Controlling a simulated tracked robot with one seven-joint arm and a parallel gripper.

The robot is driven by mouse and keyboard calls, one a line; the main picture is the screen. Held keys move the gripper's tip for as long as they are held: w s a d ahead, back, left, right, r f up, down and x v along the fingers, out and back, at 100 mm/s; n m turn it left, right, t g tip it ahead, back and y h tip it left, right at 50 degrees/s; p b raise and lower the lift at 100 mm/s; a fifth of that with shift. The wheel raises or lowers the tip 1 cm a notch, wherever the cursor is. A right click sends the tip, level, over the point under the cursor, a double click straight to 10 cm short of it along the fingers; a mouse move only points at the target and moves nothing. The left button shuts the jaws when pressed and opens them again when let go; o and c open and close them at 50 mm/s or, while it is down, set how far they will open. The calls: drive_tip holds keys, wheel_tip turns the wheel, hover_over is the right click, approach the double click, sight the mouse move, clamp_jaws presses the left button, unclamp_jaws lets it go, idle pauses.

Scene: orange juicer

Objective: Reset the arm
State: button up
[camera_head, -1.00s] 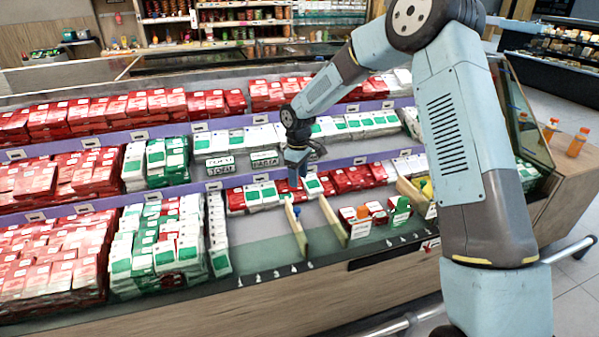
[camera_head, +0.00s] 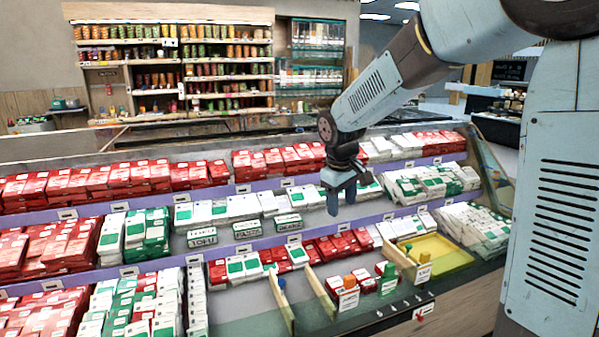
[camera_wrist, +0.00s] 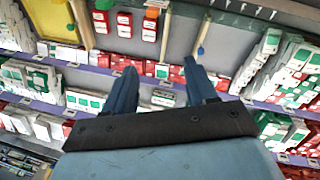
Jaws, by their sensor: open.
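My gripper (camera_head: 342,196) hangs at the end of my bent arm, in front of the middle shelf row of the display case, right of the centre of the head view. Its fingers point down. In the wrist view my gripper (camera_wrist: 158,88) shows two dark blue fingers spread apart with nothing between them. It is open and empty. The display case is seen beyond the fingers, with its shelves upside down in that view.
The case holds red packs (camera_head: 85,182) and green-and-white packs (camera_head: 146,232) on stepped shelves with purple edges (camera_head: 160,262). Wooden dividers (camera_head: 322,291) and a yellow tray (camera_head: 436,255) stand at the lower right. A stocked wall shelf (camera_head: 228,73) is behind. Open air surrounds my gripper.

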drive_tip(key=s+d+r+m+t, duration=0.1)
drive_tip(key=s+d, duration=0.3)
drive_tip(key=s, duration=0.4)
drive_tip(key=s+d+r+m+t, duration=0.1)
drive_tip(key=s+d+r+m, duration=0.3)
drive_tip(key=s, duration=0.5)
drive_tip(key=s+d+r+m+t+y, duration=0.1)
drive_tip(key=s+d+r+m, duration=0.1)
drive_tip(key=s+d, duration=0.3)
drive_tip(key=s, duration=0.4)
drive_tip(key=shift+r+m, duration=0.25)
drive_tip(key=shift+m, duration=0.15)
